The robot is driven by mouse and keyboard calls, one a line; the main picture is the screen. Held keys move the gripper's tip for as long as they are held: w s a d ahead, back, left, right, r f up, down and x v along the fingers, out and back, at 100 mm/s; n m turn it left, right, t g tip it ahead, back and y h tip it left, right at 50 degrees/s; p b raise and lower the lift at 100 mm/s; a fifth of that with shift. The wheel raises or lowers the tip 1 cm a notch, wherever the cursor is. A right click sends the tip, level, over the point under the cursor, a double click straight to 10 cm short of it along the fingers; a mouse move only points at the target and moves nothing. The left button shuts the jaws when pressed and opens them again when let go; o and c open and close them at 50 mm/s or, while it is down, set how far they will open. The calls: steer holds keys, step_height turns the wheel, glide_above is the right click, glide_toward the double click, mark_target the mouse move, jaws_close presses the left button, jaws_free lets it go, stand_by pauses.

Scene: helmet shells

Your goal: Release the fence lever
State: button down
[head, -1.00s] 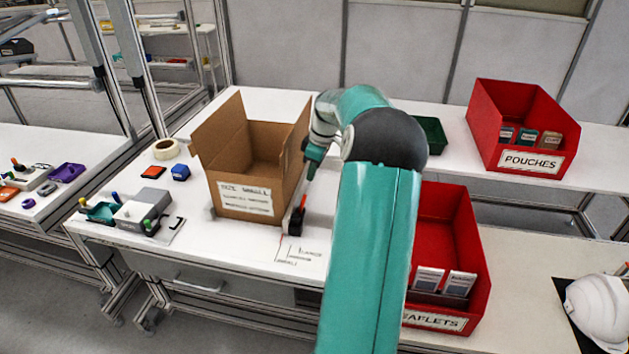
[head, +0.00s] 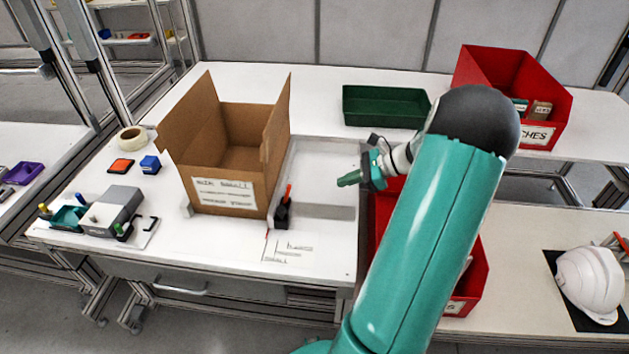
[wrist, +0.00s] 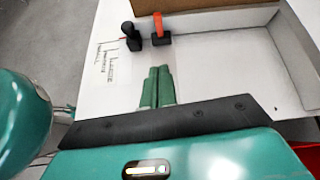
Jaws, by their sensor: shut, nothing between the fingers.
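The lever with an orange handle (head: 288,193) stands on a small black base by the front right corner of the cardboard box (head: 222,196). Its handle points up, slightly tilted. In the wrist view the orange handle (wrist: 158,23) shows beyond my fingers, with a dark knobbed piece (wrist: 131,36) just left of it. My gripper (head: 343,181) is to the right of the lever, apart from it and above the bench. Its green fingers (wrist: 158,85) lie side by side, shut and empty. I cannot tell from the picture whether the lever is locked.
A grey strip (head: 328,212) lies right of the lever. Printed size lines (head: 288,248) mark the bench in front. A green tray (head: 385,106) and a red bin (head: 480,262) are near my arm. The bench between lever and gripper is clear.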

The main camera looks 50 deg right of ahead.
steer(key=m, duration=0.1)
glide_toward(287, 194)
steer(key=f, duration=0.4)
steer(key=shift+w+d, duration=0.15)
steer(key=shift+w, duration=0.25)
steer(key=shift+w+a+r, duration=0.25)
steer(key=shift+w+a, duration=0.1)
steer(key=shift+w, duration=0.15)
steer(key=shift+w+a+r, duration=0.25)
steer(key=shift+w+a, duration=0.1)
steer(key=shift+w, duration=0.1)
steer(key=shift+w+a+r, duration=0.1)
steer(key=shift+w+a, duration=0.15)
steer(key=shift+w, duration=0.25)
steer(key=shift+w+a+r, duration=0.1)
steer(key=shift+a, duration=0.05)
